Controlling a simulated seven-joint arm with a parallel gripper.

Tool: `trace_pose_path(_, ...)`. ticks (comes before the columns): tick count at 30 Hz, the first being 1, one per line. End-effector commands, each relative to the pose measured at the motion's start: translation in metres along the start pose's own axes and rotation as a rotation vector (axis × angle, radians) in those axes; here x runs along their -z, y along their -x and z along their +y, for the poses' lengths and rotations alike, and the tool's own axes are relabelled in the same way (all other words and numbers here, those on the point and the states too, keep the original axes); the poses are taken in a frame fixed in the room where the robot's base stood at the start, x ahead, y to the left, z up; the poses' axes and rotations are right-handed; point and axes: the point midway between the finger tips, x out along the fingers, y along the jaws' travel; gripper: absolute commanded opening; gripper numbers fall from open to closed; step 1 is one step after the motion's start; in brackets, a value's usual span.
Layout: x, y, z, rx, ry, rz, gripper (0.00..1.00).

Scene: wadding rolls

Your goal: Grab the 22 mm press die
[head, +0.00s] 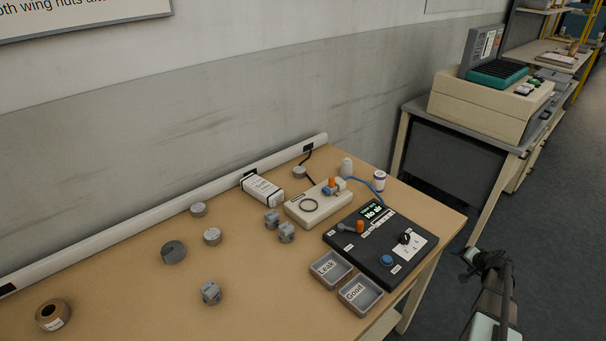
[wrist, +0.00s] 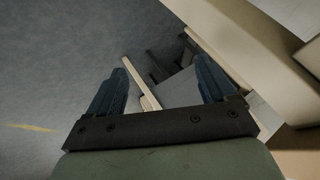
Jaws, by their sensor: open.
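Several small grey blocks stand on the wooden workbench (head: 120,300) in the head view: a pair of grey blocks (head: 272,219) (head: 286,233) near the middle and a lone grey block (head: 210,292) toward the front. Grey round pieces (head: 212,236) (head: 198,209) and a darker disc (head: 174,252) lie to the left. I cannot read any size marking, so I cannot tell which is the 22 mm press die. My gripper (head: 480,258) is off the bench's right side, over the floor. In the wrist view my gripper (wrist: 161,68) is open and empty.
A black control panel (head: 390,262), grey trays marked Leak (head: 331,269) and Good (head: 361,295), a cream fixture (head: 319,207) and a white box (head: 262,190) crowd the right half. A tape roll (head: 53,314) lies front left. A wall stands behind.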

Motion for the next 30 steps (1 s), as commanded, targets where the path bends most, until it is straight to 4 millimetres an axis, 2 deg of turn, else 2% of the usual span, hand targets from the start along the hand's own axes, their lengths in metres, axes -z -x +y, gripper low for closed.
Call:
trace_pose_path(1,0.035,0.002,-0.006,-0.009,-0.003,0.05,0.84)
trace_pose_path(3,0.071,0.007,-0.017,-0.021,-0.007,0.113,0.84)
trace_pose_path(9,0.162,0.026,-0.063,-0.038,0.008,0.273,0.84)
trace_pose_path(14,0.225,0.044,-0.112,-0.034,0.038,0.384,0.84)
trace_pose_path(18,0.268,0.057,-0.165,-0.024,0.093,0.448,0.84)
trace_pose_path(20,0.281,0.059,-0.194,-0.02,0.139,0.457,0.84)
trace_pose_path(21,0.285,0.057,-0.216,-0.02,0.182,0.45,0.84)
trace_pose_path(23,0.285,0.051,-0.246,-0.022,0.253,0.424,0.84)
trace_pose_path(26,0.272,0.036,-0.292,-0.029,0.389,0.351,0.84)
trace_pose_path(30,0.236,0.009,-0.36,-0.034,0.621,0.208,0.84)
